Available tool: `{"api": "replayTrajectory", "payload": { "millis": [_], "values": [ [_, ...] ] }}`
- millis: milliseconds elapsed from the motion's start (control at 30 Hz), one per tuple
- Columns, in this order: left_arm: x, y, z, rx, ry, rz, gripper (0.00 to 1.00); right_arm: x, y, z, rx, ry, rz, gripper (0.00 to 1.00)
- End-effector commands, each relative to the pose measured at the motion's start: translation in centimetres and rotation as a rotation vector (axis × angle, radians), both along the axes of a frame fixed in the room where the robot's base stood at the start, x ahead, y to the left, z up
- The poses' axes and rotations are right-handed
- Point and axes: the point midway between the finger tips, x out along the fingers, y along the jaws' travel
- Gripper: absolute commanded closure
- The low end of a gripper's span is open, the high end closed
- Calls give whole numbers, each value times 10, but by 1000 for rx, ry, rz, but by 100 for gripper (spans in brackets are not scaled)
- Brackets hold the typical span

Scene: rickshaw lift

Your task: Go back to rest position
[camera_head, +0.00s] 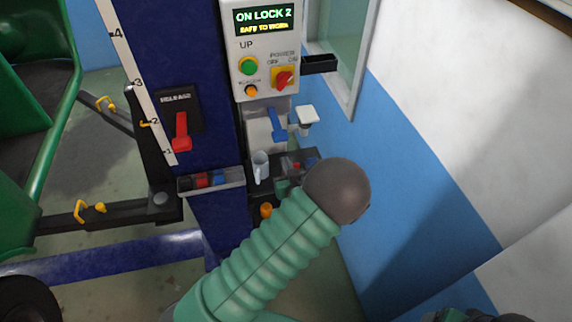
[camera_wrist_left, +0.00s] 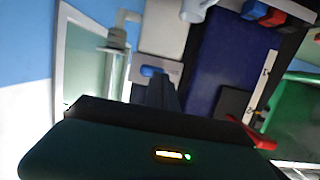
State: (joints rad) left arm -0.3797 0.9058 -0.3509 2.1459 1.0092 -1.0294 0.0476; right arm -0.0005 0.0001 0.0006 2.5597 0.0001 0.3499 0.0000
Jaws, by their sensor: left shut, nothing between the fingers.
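My left arm, a green ribbed sleeve with a dark rounded joint (camera_head: 337,190), comes up from the bottom in the head view. It covers part of the ledge at the foot of the lift post; I cannot make out the fingers there. In the left wrist view my left gripper (camera_wrist_left: 157,88) shows as dark fingers, shut and empty, in front of the blurred post. The control box (camera_head: 251,88) reads "ON LOCK 2, SAFE TO WORK". It has a green UP button (camera_head: 249,66) and a red power knob (camera_head: 284,79). The red release lever (camera_head: 181,132) hangs down, apart from my arm.
The blue lift post (camera_head: 213,45) stands left of centre, with a lift arm (camera_head: 115,213) and the green rickshaw (camera_head: 40,130) at the left. A tray (camera_head: 211,181) of small items is fixed to the post. A blue and white wall (camera_head: 430,160) closes the right side.

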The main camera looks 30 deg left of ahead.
Motion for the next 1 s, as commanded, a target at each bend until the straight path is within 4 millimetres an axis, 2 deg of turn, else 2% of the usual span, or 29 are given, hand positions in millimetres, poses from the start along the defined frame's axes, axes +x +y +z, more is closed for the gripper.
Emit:
{"api": "replayTrajectory", "payload": {
  "millis": [467,567,633,733,800,900,1000],
  "values": [
    [0,-3,-5,-37,19,-14,100,0,0,-2,0,0,-1,22],
    [1,-24,-21,-175,104,-89,100,0,0,-9,0,0,-1,22],
    [-5,-55,-32,-311,207,-191,100,0,0,-15,0,0,-1,22],
    [-35,-110,-36,-470,399,-383,100,0,-1,-25,0,1,-1,22],
    [-70,-141,-33,-528,546,-517,100,0,-1,-31,0,1,-1,22],
    [-127,-163,-27,-536,752,-665,100,0,-1,-38,0,1,-1,22],
    [-172,-166,-22,-500,911,-743,100,0,-1,-41,0,0,-1,22]
  ]
}}
